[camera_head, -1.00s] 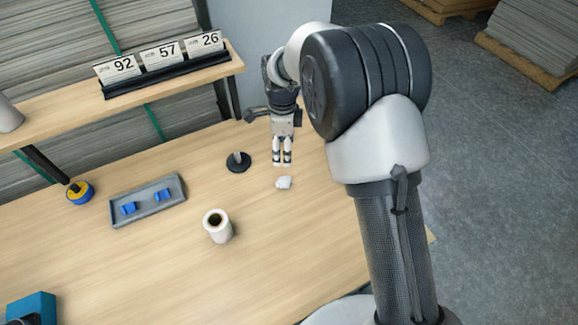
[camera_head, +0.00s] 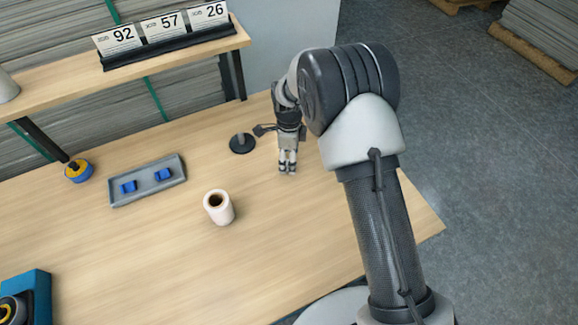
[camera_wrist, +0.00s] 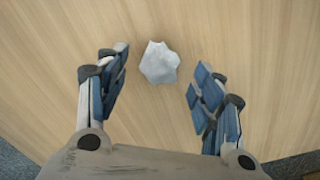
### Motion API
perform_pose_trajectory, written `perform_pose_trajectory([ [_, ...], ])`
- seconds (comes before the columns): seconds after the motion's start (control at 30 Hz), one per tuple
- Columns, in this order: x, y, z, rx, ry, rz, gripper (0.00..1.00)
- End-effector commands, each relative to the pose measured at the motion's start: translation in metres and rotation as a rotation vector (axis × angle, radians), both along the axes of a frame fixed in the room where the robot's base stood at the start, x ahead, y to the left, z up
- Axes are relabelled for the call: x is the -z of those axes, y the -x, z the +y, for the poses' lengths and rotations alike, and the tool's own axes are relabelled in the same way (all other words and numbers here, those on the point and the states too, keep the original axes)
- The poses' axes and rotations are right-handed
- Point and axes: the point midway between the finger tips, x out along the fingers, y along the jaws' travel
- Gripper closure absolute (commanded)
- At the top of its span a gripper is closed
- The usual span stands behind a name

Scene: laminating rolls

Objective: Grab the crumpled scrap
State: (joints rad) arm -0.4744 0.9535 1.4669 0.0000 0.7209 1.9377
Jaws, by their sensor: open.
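The crumpled scrap (camera_wrist: 160,63) is a small, pale white-grey lump on the wooden table. In the wrist view it lies between and slightly beyond the two fingertips, apart from both. My gripper (camera_wrist: 155,75) is open and empty, with one finger to each side of the scrap. In the head view my gripper (camera_head: 287,172) points down at the table right of the black disc. There the scrap cannot be made out and seems hidden by the fingers.
A black disc with a short post (camera_head: 242,144) stands just left of my gripper. A white roll (camera_head: 218,207) stands upright nearer the front. A grey tray (camera_head: 150,194) with blue pieces, a blue-yellow roll (camera_head: 78,171) and a blue device (camera_head: 30,300) are further left. A shelf (camera_head: 180,62) with number cards is behind.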

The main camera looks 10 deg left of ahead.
Motion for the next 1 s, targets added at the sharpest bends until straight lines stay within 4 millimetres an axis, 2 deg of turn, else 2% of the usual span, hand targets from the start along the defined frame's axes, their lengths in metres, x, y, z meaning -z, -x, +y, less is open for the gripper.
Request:
perform_pose_trajectory([
  [0.03, 0.012, 0.000, 0.000, 0.000, 0.001, 0.002, 0.39],
  [0.1, 0.021, 0.000, 0.000, 0.000, 0.001, 0.002, 0.39],
  [0.37, 0.023, 0.000, 0.000, 0.000, 0.000, 0.000, 0.39],
  [0.83, 0.023, 0.000, 0.000, 0.000, 0.000, 0.000, 0.69],
  [1.0, 0.023, 0.000, 0.000, 0.000, 0.000, 0.000, 0.71],
])
